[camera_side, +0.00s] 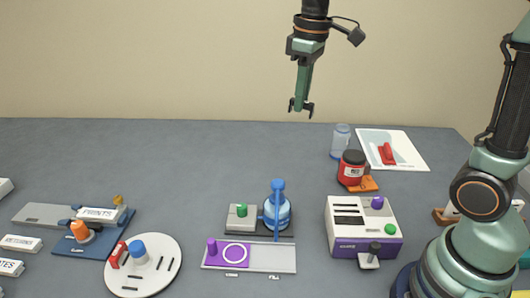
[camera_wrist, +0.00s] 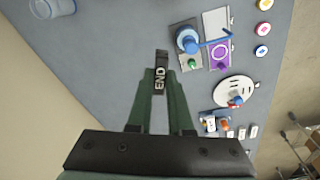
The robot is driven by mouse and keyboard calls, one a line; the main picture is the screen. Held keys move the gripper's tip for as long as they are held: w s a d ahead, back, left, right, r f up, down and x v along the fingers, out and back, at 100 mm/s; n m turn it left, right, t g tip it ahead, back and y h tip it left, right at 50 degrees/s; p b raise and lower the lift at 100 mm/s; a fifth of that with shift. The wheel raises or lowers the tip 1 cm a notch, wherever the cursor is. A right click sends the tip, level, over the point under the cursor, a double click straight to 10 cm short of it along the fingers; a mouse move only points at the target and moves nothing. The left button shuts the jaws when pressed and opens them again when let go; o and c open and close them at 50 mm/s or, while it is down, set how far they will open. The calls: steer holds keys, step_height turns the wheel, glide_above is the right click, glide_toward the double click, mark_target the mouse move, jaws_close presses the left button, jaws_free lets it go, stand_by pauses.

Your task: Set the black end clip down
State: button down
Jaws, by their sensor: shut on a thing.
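My gripper (camera_side: 301,106) is high above the back part of the grey table in the side view, well clear of everything on it. In the wrist view my gripper's (camera_wrist: 159,92) two green fingers are closed on the black end clip (camera_wrist: 161,60), which has "END" in white letters. The clip sticks out past the fingertips. In the side view only small dark shapes show at the fingertips, so the clip is hard to tell from the gripper there.
Below are a blue bottle (camera_side: 278,214) on a grey stand, a white-and-purple machine (camera_side: 345,243), a red jar (camera_side: 351,170), a clear jar (camera_side: 340,143) and a white round plate (camera_side: 122,276). A blue tray (camera_side: 75,250) is at left. The table's back middle is bare.

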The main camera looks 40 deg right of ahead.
steer(key=shift+r+m, duration=0.25)
steer(key=shift+m, duration=0.05)
steer(key=shift+s+f, duration=0.15)
steer(key=shift+f, duration=0.15)
steer(key=s+f+m, duration=0.3)
steer(key=s+f, duration=0.2)
steer(key=f, duration=0.5)
steer(key=shift+f+m, duration=0.25)
steer(key=shift+m, duration=0.05)
steer(key=w+a+r+n, duration=0.2)
steer(key=w+a+n, duration=0.35)
steer(key=a, duration=0.25)
steer(key=w+a+r+n, duration=0.2)
steer(key=w+a+n, duration=0.2)
steer(key=a+n, duration=0.3)
steer(key=a+n+y, duration=0.1)
steer(key=a+n, duration=1.2)
steer(key=a, duration=0.6)
steer(key=shift+w+r, duration=0.35)
steer(key=shift+r, duration=0.05)
